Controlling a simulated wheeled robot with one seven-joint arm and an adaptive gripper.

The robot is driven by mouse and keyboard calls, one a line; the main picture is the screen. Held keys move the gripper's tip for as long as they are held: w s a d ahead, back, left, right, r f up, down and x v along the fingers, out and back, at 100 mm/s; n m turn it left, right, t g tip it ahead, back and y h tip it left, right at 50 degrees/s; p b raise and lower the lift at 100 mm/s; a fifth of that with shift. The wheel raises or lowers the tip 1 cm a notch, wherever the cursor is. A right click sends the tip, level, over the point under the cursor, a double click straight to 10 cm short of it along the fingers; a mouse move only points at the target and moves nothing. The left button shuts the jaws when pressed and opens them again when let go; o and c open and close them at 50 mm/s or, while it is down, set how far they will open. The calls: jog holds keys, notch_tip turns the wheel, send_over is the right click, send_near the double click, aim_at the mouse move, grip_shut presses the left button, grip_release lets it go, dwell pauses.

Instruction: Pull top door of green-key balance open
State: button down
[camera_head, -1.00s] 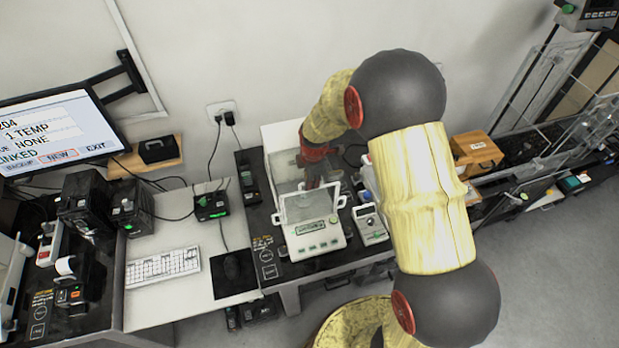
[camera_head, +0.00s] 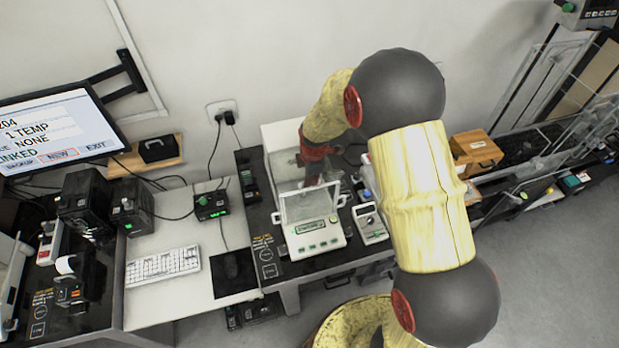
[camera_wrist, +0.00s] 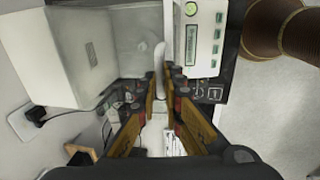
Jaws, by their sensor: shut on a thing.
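The green-key balance (camera_head: 320,238) stands on the dark table, a pale box with a row of green keys and a small display on its front. Its front panel with the keys (camera_wrist: 204,45) shows at the upper right of the wrist view. The rear white housing (camera_head: 284,134) stands behind the weighing chamber. In the wrist view, my gripper (camera_wrist: 160,84) is shut on a pale upright handle (camera_wrist: 159,56) beside the chamber, which I take to be the top door's handle. In the head view, my gripper (camera_head: 314,176) is over the chamber, its fingertips partly hidden. The door's exact position is unclear.
A small grey keypad device (camera_head: 370,224) stands close on the balance's right. A mouse pad (camera_head: 234,272) and a keyboard (camera_head: 162,266) lie to the left. A wooden box (camera_head: 476,150) stands farther right. The wall is close behind the table.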

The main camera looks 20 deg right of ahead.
dwell(0.5)
jog(key=w+b, duration=0.4)
jog(key=w, duration=1.3)
jog(key=c, duration=2)
grip_release()
jog(key=shift+c, duration=0.2)
jog(key=shift+o, duration=0.6)
notch_tip(320, 180, up, 12)
jog(key=s, duration=0.2)
jog(key=shift+s+f, duration=0.15)
